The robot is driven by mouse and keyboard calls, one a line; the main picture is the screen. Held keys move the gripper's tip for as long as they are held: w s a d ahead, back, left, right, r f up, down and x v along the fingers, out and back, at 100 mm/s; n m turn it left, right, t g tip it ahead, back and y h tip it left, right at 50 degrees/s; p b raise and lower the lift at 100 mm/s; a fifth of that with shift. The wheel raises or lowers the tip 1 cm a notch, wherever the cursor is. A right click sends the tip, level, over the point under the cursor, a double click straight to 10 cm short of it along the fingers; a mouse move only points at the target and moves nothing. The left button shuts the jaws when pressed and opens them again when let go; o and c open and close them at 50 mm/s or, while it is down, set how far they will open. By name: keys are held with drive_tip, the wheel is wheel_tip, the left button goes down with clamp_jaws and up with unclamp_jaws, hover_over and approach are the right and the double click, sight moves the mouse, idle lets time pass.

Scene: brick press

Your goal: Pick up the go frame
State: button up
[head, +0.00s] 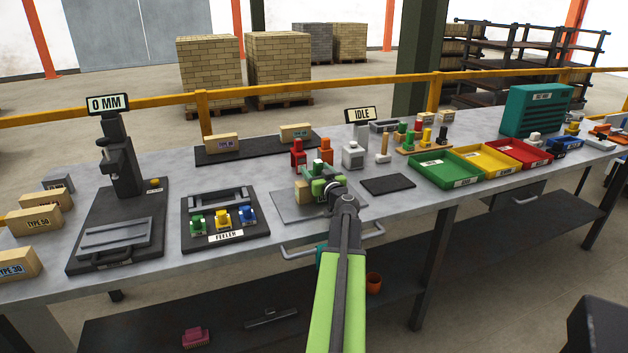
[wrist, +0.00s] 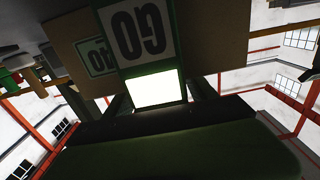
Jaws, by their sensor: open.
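The go frame, a green piece with a white GO label (wrist: 142,32), fills the upper middle of the wrist view, upside down and very close. A tan brick (wrist: 215,30) shows behind and beside it; in the head view this brick (head: 303,191) sits on a grey plate. The go frame's green top (head: 318,169) shows just beyond my gripper. My gripper (head: 326,186) is open at the frame, its fingers partly hidden by my own arm. Whether the fingers touch the frame I cannot tell.
A dark mat (head: 388,185) is bare to the right, before the green bin (head: 446,169).

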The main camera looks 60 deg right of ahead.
drive_tip(key=shift+w+f, duration=0.1)
drive_tip(key=shift+w, duration=0.1)
drive_tip(key=c, duration=0.4)
drive_tip(key=shift+a, duration=0.1)
clamp_jaws()
wheel_tip(320, 180, up, 14)
drive_tip(key=p, duration=1.3)
drive_tip(key=shift+f+p, duration=0.15)
drive_tip(key=shift+p, duration=0.15)
